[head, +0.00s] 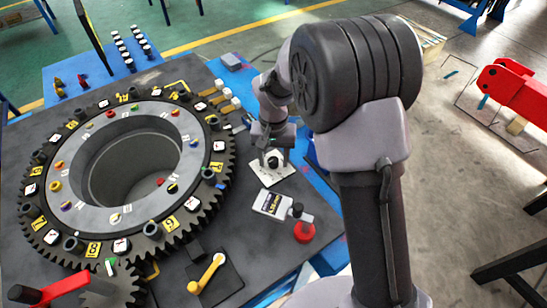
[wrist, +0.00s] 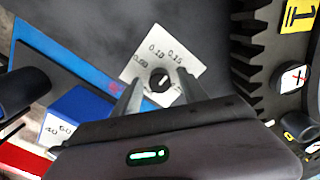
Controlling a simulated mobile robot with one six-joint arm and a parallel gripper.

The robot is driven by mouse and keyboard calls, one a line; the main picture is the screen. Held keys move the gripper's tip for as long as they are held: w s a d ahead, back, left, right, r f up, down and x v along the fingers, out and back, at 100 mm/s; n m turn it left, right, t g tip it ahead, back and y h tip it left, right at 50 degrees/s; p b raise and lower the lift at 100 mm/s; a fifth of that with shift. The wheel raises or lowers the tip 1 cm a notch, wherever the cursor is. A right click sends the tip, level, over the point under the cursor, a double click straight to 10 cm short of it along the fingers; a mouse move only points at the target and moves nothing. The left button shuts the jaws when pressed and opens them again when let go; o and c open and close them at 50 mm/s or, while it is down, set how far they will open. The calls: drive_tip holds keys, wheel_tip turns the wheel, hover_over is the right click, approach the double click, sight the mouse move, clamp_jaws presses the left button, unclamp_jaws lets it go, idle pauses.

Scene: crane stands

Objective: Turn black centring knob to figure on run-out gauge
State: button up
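The black centring knob (wrist: 160,79) sits on a white square plate (wrist: 158,52) printed with figures, among them 0.10 and 0.15. A light pointer mark on the knob points to the upper right, roughly towards 0.15. My gripper (wrist: 159,84) is open, one finger on each side of the knob with gaps showing. In the head view my gripper (head: 272,154) is above the knob (head: 273,162) and its plate (head: 268,177). A small white box with a dark display (head: 271,203), perhaps the run-out gauge, lies nearer me; its reading is too small to tell.
A big toothed ring (head: 214,200) with numbered yellow tags fills the left of the bench (head: 255,260). A red button (head: 304,232) and a yellow-handled lever (head: 207,272) stand nearer me. A blue block marked 40 and 60 (wrist: 75,112) shows in the wrist view.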

sight(274, 159)
wheel_tip(274, 159, up, 18)
drive_tip(key=p, duration=0.6)
drive_tip(key=shift+f, duration=0.25)
drive_tip(key=s+d+r+m+t+y+b, duration=0.15)
drive_tip(key=s+d+r+b, duration=0.25)
drive_tip(key=s+d+r, duration=0.45)
drive_tip(key=s+f+m+t+b, duration=0.1)
drive_tip(key=s+t, duration=0.1)
drive_tip(key=s, duration=0.5)
drive_tip(key=s+d+f+m+t+b, duration=0.1)
drive_tip(key=s+f+t, duration=0.1)
drive_tip(key=s, duration=0.5)
drive_tip(key=shift+s+d+f, duration=0.15)
drive_tip(key=shift+s+d, duration=0.1)
drive_tip(key=shift+s, duration=0.15)
